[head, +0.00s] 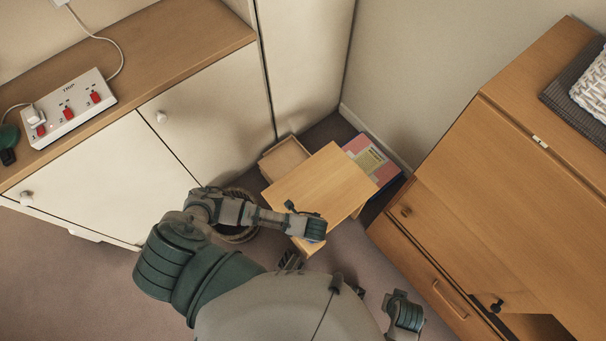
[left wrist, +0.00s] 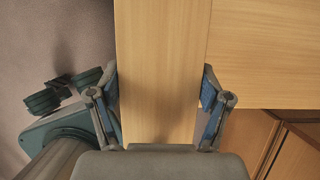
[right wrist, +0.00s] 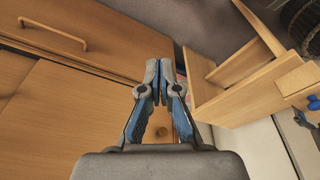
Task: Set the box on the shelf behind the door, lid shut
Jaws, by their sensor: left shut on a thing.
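My left gripper (head: 312,230) is at the near edge of a light wooden step stool (head: 318,188) on the floor. In the left wrist view its fingers (left wrist: 160,88) press on both sides of a pale board (left wrist: 160,40) that joins a wider panel at right. My right gripper (right wrist: 160,72) is shut with its fingertips together and nothing between them, in front of the bureau's drawer fronts. White cupboard doors (head: 212,112) stand closed at the left. I cannot make out a lidded box or the inside of a shelf.
A wooden bureau (head: 520,190) stands at the right, with a drawer handle (head: 450,298) low down. A round basket (head: 236,234) is partly behind my left arm. Colourful papers (head: 370,158) lie behind the stool. A power strip (head: 68,110) lies on the cupboard top. Carpet is clear at left.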

